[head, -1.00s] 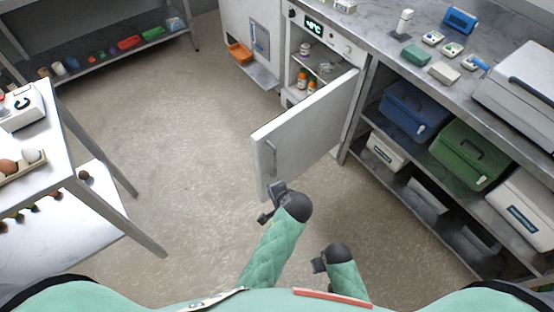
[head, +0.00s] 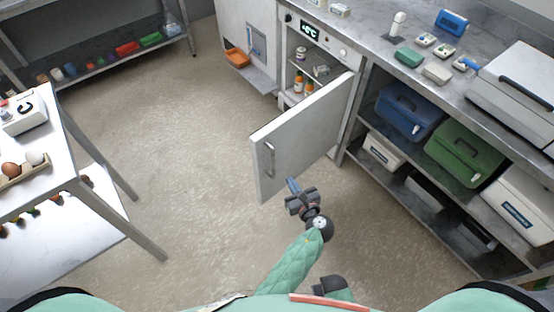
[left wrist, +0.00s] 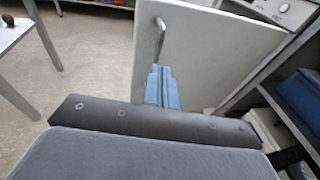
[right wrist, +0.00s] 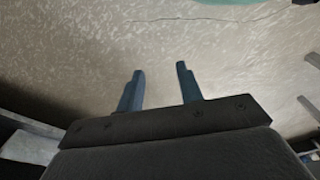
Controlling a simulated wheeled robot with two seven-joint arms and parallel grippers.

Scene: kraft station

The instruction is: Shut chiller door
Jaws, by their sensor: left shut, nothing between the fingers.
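The chiller door (head: 300,135) is a white panel swung wide open from the chiller (head: 322,48) under the counter. Its metal handle (head: 268,160) is near the free edge. Bottles and jars show on the shelves inside. My left gripper (head: 293,186) is shut and empty, close to the lower part of the door's face. In the left wrist view its blue fingers (left wrist: 161,88) are together in front of the door (left wrist: 205,50), below the handle (left wrist: 160,38); contact cannot be told. My right gripper (right wrist: 160,90) has its fingers apart, empty, over the floor.
An open shelf (head: 345,143) with blue, green and white boxes stands right of the chiller. A white table (head: 45,170) with eggs is at the left. The floor (head: 190,150) between table and door is clear.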

